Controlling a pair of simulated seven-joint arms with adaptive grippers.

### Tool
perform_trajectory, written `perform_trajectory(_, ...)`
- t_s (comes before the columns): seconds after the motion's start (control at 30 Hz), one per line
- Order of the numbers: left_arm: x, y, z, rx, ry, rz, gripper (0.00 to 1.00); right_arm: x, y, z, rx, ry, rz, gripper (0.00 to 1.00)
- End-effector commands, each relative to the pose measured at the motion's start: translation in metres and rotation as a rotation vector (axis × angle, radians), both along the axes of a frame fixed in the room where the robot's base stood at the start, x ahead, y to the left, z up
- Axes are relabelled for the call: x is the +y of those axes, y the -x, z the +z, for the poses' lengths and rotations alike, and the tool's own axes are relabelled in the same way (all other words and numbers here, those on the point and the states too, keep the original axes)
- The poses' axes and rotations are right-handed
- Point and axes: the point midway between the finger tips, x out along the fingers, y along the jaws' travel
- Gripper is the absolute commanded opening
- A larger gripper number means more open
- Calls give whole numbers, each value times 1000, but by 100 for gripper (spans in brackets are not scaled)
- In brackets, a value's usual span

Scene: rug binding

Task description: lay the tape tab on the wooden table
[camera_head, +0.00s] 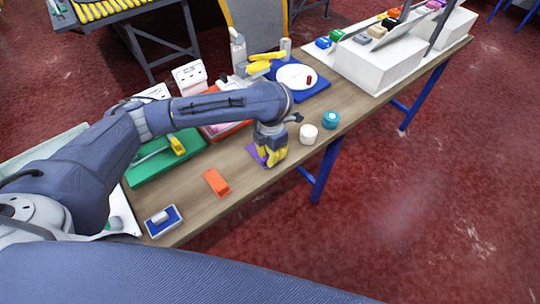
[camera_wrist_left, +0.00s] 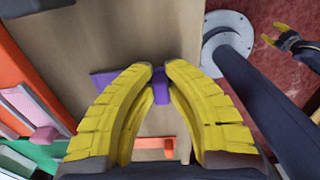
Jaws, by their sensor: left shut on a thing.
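The tape tab looks to be the purple piece (camera_head: 254,153) by my left gripper (camera_head: 271,160), over the near edge of the wooden table (camera_head: 198,208). In the left wrist view the yellow fingers of my left gripper (camera_wrist_left: 159,72) close on a narrow upright part of the purple piece (camera_wrist_left: 159,87). A flat purple part (camera_wrist_left: 103,80) spreads out behind the left finger. I cannot tell whether its underside touches the wood. My right gripper (camera_wrist_left: 297,40), with yellow tips, appears small at the right of the left wrist view, away from the table; its opening is unclear.
An orange block (camera_head: 216,182) and a blue pad (camera_head: 163,221) lie left of the gripper. A white jar (camera_head: 309,134) and a teal roll (camera_head: 330,120) stand to its right. A green mat (camera_head: 150,172) lies behind. Bare wood shows around the orange block.

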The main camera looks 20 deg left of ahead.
Motion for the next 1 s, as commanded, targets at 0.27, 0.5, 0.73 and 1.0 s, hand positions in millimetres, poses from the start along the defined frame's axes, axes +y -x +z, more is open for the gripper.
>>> perform_trajectory(0.27,0,0,-1,0,0,0,0,0,0,0,0,0,0,44)
perform_trajectory(0.5,0,0,-4,1,0,0,22,0,0,0,0,0,0,44)
perform_trajectory(0.73,0,0,-4,1,0,0,36,0,0,0,0,0,1,44)
perform_trajectory(1.0,0,-1,3,-1,0,-1,36,0,0,0,0,0,0,44)
